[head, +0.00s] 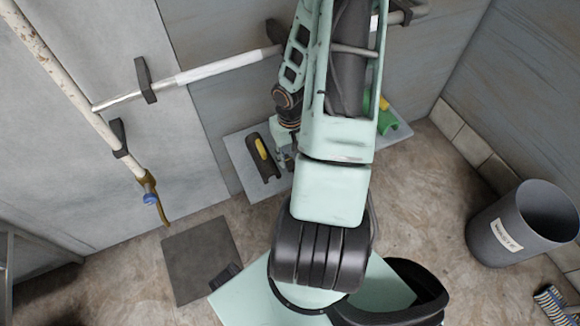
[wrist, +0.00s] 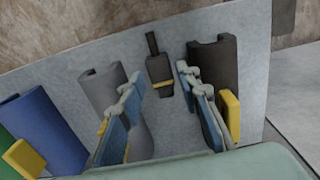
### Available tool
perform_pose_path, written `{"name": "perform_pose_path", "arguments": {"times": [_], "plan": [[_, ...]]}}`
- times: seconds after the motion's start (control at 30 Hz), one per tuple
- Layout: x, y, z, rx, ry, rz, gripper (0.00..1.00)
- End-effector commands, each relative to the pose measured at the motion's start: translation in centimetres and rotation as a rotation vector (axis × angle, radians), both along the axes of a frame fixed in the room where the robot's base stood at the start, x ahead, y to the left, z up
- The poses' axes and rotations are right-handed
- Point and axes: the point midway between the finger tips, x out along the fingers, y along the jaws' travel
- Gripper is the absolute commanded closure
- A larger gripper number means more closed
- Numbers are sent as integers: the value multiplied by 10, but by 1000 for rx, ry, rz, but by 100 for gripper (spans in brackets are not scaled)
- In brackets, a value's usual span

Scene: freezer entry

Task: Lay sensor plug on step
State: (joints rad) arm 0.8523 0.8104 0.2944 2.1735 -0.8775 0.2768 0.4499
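A dark plug with an orange band (wrist: 160,72), which looks like the sensor plug, lies on a light grey board (wrist: 262,60) in the wrist view. My gripper (wrist: 158,76) is open, its blue-padded fingers apart. The plug shows between and beyond the fingertips; I cannot tell their height above it. A grey rounded piece (wrist: 140,142) shows between the fingers, partly hidden. In the head view the board (head: 232,146) lies against the wall, and my gripper (head: 285,158) is over it, mostly hidden by my arm. I cannot tell which surface is the step.
Dark (wrist: 218,60), grey (wrist: 98,90) and blue (wrist: 48,125) holders with yellow tabs stand beside the gripper. A dark floor mat (head: 195,258) lies at lower left with a small dark block (head: 225,277). A waste bin (head: 510,235) stands right. Pipes run along the wall.

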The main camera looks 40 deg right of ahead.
Motion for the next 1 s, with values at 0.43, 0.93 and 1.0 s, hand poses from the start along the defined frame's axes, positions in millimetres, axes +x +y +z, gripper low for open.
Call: {"name": "perform_pose_path", "arguments": {"times": [0.43,0.93,1.0], "plan": [[1,0,-19,0,0,1,72],[1,0,-19,0,0,1,100],[1,0,-17,0,0,1,100]]}}
